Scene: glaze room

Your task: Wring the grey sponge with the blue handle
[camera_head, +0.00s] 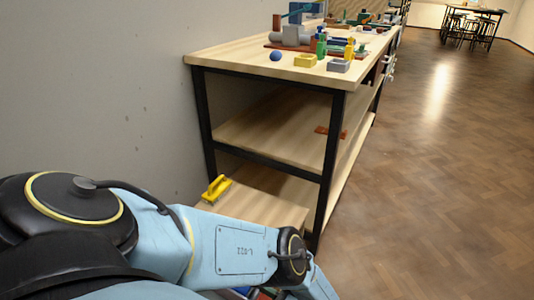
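I cannot clearly make out a grey sponge with a blue handle. On the long workbench's top (240,53) there is a larger grey object (292,36) with blue and teal shapes behind it, too small to identify. A small grey block (338,66) lies near the bench's front edge, next to a similar yellow block (305,60). A light blue arm of mine crosses the bottom of the view from the left, and its end runs out of the frame. Neither gripper shows.
A blue ball (276,56) and green bottle (321,46) stand on the bench. A yellow handled object (216,189) rests on a low wooden surface (262,208). A reddish piece (329,132) lies on the middle shelf (270,130). The floor (440,180) at right is clear.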

